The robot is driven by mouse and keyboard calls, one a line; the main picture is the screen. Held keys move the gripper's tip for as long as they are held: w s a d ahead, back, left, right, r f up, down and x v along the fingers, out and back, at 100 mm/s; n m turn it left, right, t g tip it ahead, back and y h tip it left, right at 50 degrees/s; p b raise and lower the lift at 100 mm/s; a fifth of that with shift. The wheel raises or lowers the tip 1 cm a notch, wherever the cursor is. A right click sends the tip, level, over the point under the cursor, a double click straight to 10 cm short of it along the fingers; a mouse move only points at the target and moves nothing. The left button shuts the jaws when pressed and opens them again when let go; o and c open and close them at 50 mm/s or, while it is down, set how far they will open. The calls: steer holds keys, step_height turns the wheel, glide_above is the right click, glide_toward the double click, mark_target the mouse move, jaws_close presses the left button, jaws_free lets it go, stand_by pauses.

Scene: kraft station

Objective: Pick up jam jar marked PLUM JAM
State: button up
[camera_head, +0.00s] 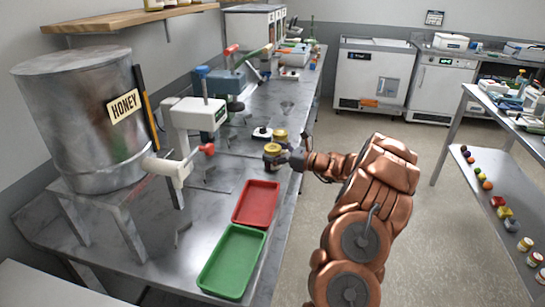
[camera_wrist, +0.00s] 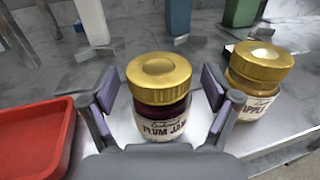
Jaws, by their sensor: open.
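The jam jar marked PLUM JAM (camera_wrist: 160,98) has a gold lid, dark contents and a pale label. It stands upright on the metal bench, in the middle of the wrist view. My gripper (camera_wrist: 160,103) is open, with one finger on each side of the jar; I cannot tell whether either finger touches it. In the head view my gripper (camera_head: 284,160) is at the bench's right edge, by a gold-lidded jar (camera_head: 272,150). A second jar with a gold lid, its label starting APPLE (camera_wrist: 258,80), stands just right of my right finger.
A red tray (camera_head: 256,203) and a green tray (camera_head: 232,262) lie on the near bench. The red tray (camera_wrist: 35,140) is left of my gripper in the wrist view. A honey drum (camera_head: 85,120) and a white dispenser (camera_head: 190,125) stand at the left.

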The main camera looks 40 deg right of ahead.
steer(key=c, duration=1.6)
steer(key=shift+o, duration=0.2)
steer(key=shift+r, duration=0.1)
